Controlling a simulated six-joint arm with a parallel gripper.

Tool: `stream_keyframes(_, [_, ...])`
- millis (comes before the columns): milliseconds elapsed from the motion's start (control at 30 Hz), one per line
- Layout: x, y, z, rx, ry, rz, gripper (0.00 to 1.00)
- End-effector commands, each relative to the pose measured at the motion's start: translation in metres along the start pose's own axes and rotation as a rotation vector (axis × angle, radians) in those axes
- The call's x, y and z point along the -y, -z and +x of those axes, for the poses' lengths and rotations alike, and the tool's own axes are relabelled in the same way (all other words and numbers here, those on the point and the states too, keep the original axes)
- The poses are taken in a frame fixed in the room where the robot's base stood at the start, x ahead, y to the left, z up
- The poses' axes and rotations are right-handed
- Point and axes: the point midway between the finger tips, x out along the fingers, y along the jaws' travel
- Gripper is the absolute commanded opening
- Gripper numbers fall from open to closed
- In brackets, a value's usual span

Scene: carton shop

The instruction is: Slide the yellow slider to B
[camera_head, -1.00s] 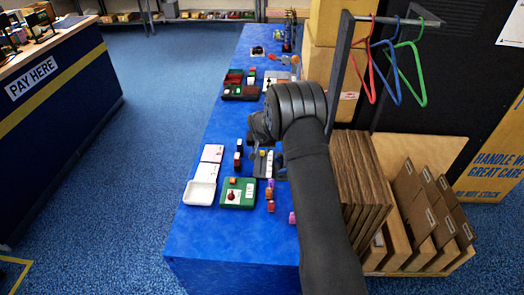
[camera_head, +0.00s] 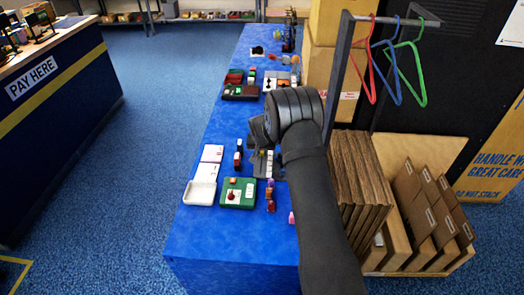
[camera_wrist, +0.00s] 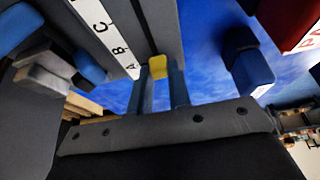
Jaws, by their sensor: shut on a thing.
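In the wrist view, the yellow slider (camera_wrist: 158,66) sits on a dark grey track (camera_wrist: 160,25) beside a white strip (camera_wrist: 108,38) lettered A, B and C. The slider is alongside the A end of the strip; B and C lie farther along the track. My gripper (camera_wrist: 161,76) is shut on the slider, with a finger on each side of it. In the head view, my gripper (camera_head: 258,150) is over the slider board (camera_head: 270,165) on the blue table, and my arm hides part of the board.
In the wrist view, a dark blue block (camera_wrist: 250,72) and a red box (camera_wrist: 290,20) are to the right. In the head view, a green board (camera_head: 238,193) and a white tray (camera_head: 199,193) lie in front and left. The blue table's front (camera_head: 230,235) is clear.

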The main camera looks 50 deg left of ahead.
Motion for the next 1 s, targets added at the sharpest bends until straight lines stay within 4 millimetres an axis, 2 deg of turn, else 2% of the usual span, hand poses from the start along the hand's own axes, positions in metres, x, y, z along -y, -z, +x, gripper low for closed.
stream_keyframes(300, [0.000, -0.026, -0.010, 0.003, 0.001, -0.001, 0.00])
stream_keyframes(600, [0.000, -0.027, -0.011, 0.002, 0.001, 0.000, 0.00])
stream_keyframes(633, [0.000, -0.027, -0.011, 0.002, 0.001, 0.000, 0.23])
stream_keyframes(700, [0.000, -0.026, -0.011, 0.002, 0.001, 0.000, 0.37])
stream_keyframes(733, [0.000, -0.026, -0.011, 0.002, 0.001, 0.000, 0.40])
stream_keyframes(1000, [0.000, -0.026, -0.011, 0.002, 0.001, 0.000, 0.40])
